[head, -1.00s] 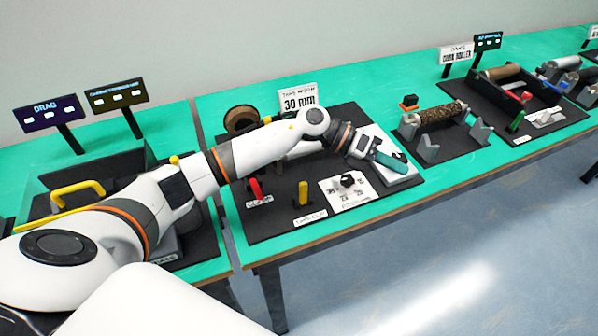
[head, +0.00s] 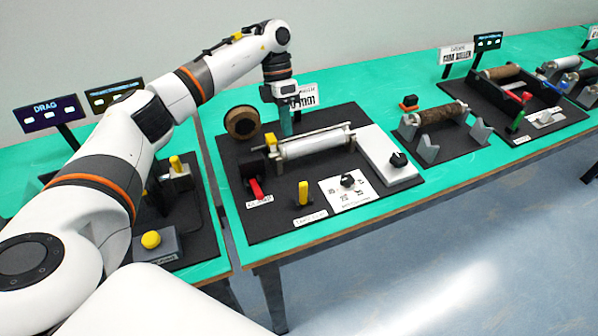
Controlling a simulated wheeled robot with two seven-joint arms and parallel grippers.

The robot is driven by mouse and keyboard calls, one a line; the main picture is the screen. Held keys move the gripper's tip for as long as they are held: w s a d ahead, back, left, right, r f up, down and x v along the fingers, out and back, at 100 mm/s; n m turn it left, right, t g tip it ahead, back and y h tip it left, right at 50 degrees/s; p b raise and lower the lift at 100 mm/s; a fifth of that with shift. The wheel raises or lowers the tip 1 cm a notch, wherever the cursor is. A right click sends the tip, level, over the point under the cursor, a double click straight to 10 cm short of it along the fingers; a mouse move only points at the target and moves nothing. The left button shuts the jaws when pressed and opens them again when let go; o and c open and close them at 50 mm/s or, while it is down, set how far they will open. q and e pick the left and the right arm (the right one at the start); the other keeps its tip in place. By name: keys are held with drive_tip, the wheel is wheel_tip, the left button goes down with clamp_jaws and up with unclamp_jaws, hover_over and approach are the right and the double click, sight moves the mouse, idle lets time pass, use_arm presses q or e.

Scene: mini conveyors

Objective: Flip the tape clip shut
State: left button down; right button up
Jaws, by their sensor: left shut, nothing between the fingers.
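The tape clip appears as an upright yellow tab (head: 303,193) on the black board, just behind a small white label (head: 311,217) that seems to read "TAPE CLIP". My left gripper (head: 286,132) points down behind the white roller (head: 313,143), near the brown tape roll (head: 242,122). It is shut and empty, and well behind the yellow tab, not touching it. The fingertips are small and partly hidden. My right gripper is not in view.
A red lever (head: 256,188) stands left of the yellow tab. A white dial plate (head: 349,190) with a black knob is to its right. A white block (head: 389,160) with another knob sits further right. My left wrist partly covers the 30 mm sign (head: 308,98).

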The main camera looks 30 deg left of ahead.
sight(303, 194)
use_arm(q)
drive_tip(key=p+x, duration=0.3)
drive_tip(key=x, duration=0.7)
drive_tip(key=shift+d, duration=0.1)
drive_tip(key=shift+s+d+r+p, duration=0.15)
drive_tip(key=shift+s+d+p, duration=0.6)
drive_tip(key=shift+d+p, duration=0.2)
drive_tip(key=shift+s+d, duration=0.4)
drive_tip(key=shift+d, duration=0.15)
